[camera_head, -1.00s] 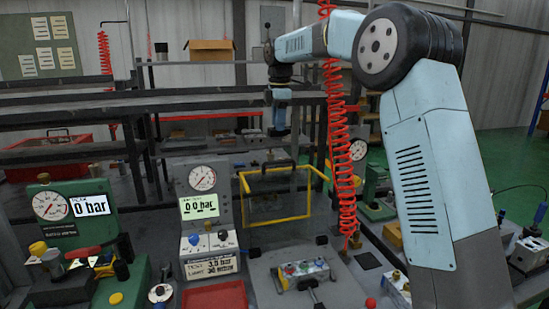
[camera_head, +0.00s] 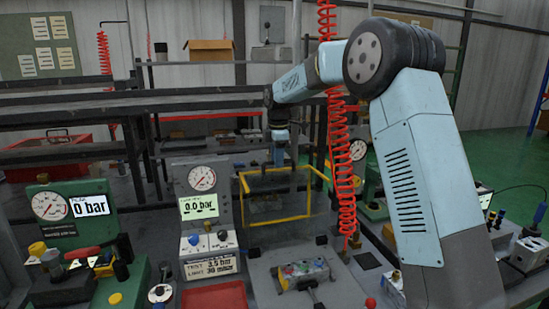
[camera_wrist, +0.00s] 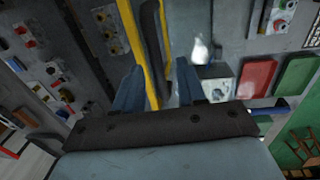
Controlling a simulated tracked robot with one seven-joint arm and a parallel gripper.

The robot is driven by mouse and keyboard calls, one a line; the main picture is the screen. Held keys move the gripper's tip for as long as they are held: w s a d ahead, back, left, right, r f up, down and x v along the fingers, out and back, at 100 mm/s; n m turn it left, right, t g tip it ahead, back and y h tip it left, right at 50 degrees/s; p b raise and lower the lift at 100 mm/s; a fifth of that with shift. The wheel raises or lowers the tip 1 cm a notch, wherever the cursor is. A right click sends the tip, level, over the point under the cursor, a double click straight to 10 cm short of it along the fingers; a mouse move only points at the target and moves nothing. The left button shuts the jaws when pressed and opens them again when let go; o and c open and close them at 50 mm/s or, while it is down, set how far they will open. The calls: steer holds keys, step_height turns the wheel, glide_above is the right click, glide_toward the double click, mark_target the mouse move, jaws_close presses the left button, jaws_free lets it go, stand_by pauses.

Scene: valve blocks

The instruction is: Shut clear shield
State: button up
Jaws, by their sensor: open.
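The clear shield (camera_head: 275,219) is a see-through panel in a yellow frame, raised behind the valve block (camera_head: 305,272) on the grey test bench. A dark handle runs along its top edge. My gripper (camera_head: 279,166) points down at that top edge and is open. In the wrist view, my gripper's two blue fingers (camera_wrist: 160,76) are apart. The yellow frame (camera_wrist: 138,45) and the dark handle (camera_wrist: 150,35) pass close to the left finger, partly between the fingers. I cannot tell whether they touch.
A gauge panel reading 0.0 bar (camera_head: 202,195) stands just left of the shield. A red coiled hose (camera_head: 342,150) hangs just right of it. A red tray (camera_head: 214,296) lies in front. Dark rails (camera_head: 200,100) run behind.

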jaws_close()
stand_by(0.4)
steer(key=shift+f, duration=0.1)
